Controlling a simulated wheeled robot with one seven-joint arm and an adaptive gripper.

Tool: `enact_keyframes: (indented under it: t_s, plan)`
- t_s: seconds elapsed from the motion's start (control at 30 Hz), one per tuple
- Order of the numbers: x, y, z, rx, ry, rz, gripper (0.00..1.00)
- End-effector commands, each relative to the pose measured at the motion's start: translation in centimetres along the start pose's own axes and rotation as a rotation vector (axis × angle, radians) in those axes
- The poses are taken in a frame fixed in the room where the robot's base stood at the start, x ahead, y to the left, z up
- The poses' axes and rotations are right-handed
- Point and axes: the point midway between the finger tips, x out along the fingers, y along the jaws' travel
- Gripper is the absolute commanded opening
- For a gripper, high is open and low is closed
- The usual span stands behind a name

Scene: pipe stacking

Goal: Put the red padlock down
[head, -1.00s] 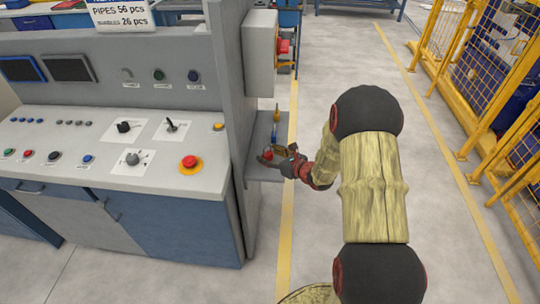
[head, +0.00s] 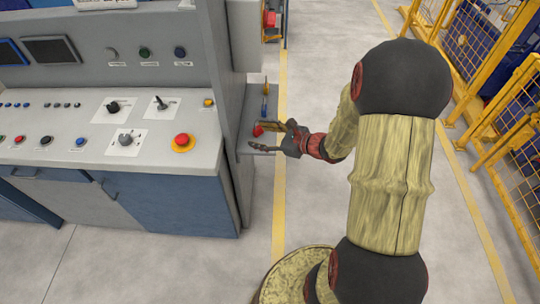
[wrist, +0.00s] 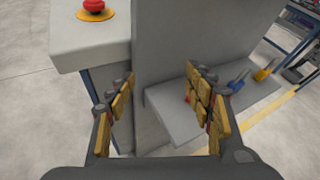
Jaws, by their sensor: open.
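The red padlock (head: 258,130) rests on the small grey side shelf (head: 257,151), near its front part. In the wrist view only a small red bit (wrist: 187,99) shows, mostly hidden behind the right finger. My gripper (head: 276,138) is open and empty at the shelf's near right edge, just in front of the padlock and apart from it. In the wrist view the fingers (wrist: 163,88) are spread wide, with the panel's side wall and bare shelf between them.
Blue (head: 264,108) and yellow (head: 265,89) items stand farther back on the shelf. The grey control console (head: 95,170) with a red emergency button (head: 182,140) lies left. Yellow fencing (head: 500,130) stands right. The floor between is clear.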

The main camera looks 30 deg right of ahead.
Motion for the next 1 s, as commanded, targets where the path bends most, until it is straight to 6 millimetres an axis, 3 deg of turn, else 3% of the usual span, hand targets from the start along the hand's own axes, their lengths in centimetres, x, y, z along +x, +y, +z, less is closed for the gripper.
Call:
enact_keyframes:
  t_s: [0.03, 0.1, 0.2, 0.3, 0.43, 0.57, 0.7, 0.83, 1.0]
  plan:
    - [0.0, 2.6, 3.3, -0.134, -0.008, 0.089, 0.52]
    - [-0.6, 6.8, 6.8, -0.335, -0.007, 0.225, 0.52]
    - [-2.6, 12.5, 10.0, -0.633, 0.004, 0.405, 0.52]
    - [-5.5, 17.2, 11.8, -0.940, 0.020, 0.563, 0.52]
    - [-10.1, 21.0, 12.6, -1.349, 0.061, 0.731, 0.52]
    - [-14.8, 22.1, 12.9, -1.759, 0.126, 0.849, 0.52]
    - [-19.0, 21.0, 13.4, -2.136, 0.219, 0.913, 0.52]
    - [-21.4, 19.6, 14.2, -2.365, 0.299, 0.928, 0.52]
    - [-22.6, 18.6, 14.6, -2.479, 0.350, 0.933, 0.52]
